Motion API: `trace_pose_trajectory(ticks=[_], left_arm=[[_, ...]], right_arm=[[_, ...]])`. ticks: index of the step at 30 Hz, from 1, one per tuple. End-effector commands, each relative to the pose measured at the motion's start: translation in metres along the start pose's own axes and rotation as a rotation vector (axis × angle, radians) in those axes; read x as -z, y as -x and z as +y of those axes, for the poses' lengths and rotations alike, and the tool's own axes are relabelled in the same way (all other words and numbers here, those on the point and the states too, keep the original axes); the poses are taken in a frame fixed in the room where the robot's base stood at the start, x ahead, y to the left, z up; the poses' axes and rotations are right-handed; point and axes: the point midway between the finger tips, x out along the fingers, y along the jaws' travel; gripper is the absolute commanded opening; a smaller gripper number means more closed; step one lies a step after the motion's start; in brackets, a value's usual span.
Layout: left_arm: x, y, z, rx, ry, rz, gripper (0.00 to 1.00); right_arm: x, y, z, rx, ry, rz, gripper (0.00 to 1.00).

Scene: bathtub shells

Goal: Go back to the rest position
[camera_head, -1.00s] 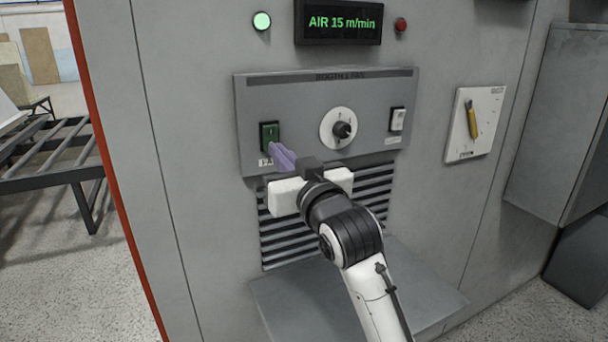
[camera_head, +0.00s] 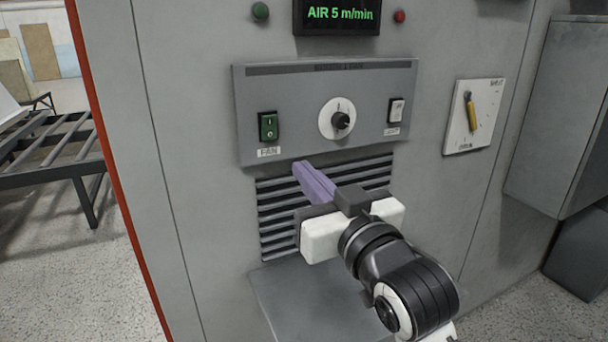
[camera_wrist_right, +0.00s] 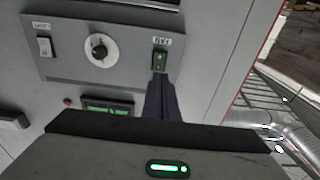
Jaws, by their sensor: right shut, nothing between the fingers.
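My right gripper (camera_head: 300,168) is shut and empty, its purple fingers together. In the head view it is in front of the vent slats, below and right of the green fan switch (camera_head: 268,126), apart from it. The wrist view shows the fingers (camera_wrist_right: 163,95) pointing toward the same switch (camera_wrist_right: 160,62). The grey control panel (camera_head: 300,85) also carries a round dial (camera_head: 340,120) and a white switch (camera_head: 396,111). The display (camera_head: 337,14) reads AIR 5 m/min. My left gripper is not in view.
A grey shelf (camera_head: 300,310) juts out under the vent slats (camera_head: 275,215). A white plate with a yellow lever (camera_head: 472,115) is at the right, beside a grey cabinet (camera_head: 560,120). A metal rack (camera_head: 50,165) stands at the left, with open floor before it.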

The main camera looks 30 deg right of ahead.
Motion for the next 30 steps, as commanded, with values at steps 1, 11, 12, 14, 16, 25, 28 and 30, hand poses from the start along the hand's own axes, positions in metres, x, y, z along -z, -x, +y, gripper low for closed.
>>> trace_pose_trajectory(ticks=[1, 11, 12, 14, 16, 25, 28, 30], left_arm=[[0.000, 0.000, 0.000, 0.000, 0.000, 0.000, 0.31], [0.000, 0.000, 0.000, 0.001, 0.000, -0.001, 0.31], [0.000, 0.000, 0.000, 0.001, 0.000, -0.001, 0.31], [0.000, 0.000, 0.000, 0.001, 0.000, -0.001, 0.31], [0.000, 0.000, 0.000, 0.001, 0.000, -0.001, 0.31], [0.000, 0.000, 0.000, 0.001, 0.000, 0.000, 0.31], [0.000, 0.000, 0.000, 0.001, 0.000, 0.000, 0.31], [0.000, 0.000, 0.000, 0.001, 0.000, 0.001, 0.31]], right_arm=[[0.000, 0.000, 0.000, 0.000, 0.000, 0.000, 0.00], [-0.042, 0.006, 0.000, 0.005, 0.013, -0.112, 0.00], [-0.063, 0.011, 0.000, 0.008, 0.020, -0.171, 0.00], [-0.101, 0.022, -0.001, 0.015, 0.032, -0.279, 0.00], [-0.151, 0.043, -0.001, 0.026, 0.049, -0.425, 0.00], [-0.305, 0.170, 0.001, 0.089, 0.110, -0.971, 0.00], [-0.331, 0.208, 0.002, 0.108, 0.124, -1.096, 0.00], [-0.345, 0.234, 0.002, 0.122, 0.132, -1.176, 0.00]])
